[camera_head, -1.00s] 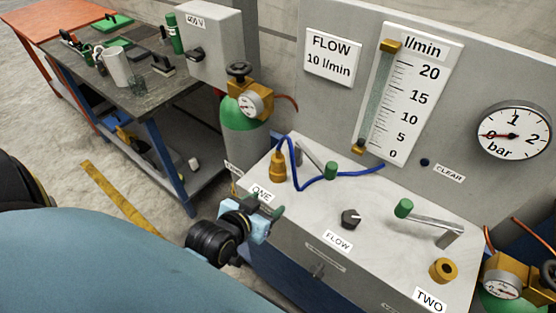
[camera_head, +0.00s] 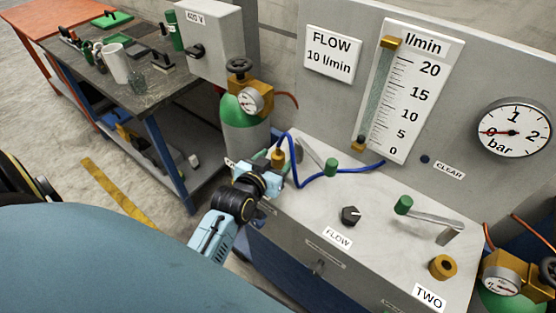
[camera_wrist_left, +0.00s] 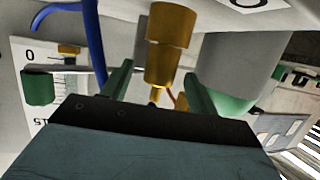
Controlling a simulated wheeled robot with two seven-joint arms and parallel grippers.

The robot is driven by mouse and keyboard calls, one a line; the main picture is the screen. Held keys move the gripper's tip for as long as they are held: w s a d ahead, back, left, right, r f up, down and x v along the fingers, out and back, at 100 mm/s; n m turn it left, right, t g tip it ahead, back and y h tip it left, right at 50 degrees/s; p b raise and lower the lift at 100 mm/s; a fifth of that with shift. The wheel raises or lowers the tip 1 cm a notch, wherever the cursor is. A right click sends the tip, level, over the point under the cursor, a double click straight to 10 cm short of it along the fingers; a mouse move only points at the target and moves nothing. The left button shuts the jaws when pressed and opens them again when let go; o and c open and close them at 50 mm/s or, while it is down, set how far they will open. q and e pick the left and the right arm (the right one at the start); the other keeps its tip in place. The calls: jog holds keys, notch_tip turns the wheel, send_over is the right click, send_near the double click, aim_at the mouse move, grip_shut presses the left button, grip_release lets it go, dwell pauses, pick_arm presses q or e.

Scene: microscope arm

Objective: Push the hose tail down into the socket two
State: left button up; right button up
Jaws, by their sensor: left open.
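The brass hose tail (camera_head: 278,157) stands upright at the far left of the grey bench top, with the blue hose (camera_head: 318,181) beside it. My left gripper (camera_head: 271,172) is at the hose tail and hides its lower part. In the left wrist view the jaws (camera_wrist_left: 160,88) are open, with one green finger on each side of the brass hose tail (camera_wrist_left: 168,45). I cannot tell whether they touch it. Socket two is a brass ring (camera_head: 443,267) with a dark hole, above the TWO label (camera_head: 428,296). My right gripper is not in view.
Two levers with green knobs (camera_head: 403,205) and a black FLOW knob (camera_head: 350,216) stand on the bench top between the hose tail and socket two. The flow gauge (camera_head: 408,95) and bar dial (camera_head: 514,133) are on the back panel.

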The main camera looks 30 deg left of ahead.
aim_at(281, 154)
pick_arm(q)
jog(key=x, duration=0.4)
jog(key=shift+f, duration=0.15)
jog(key=shift+c, duration=0.2)
jog(key=c, duration=1.1)
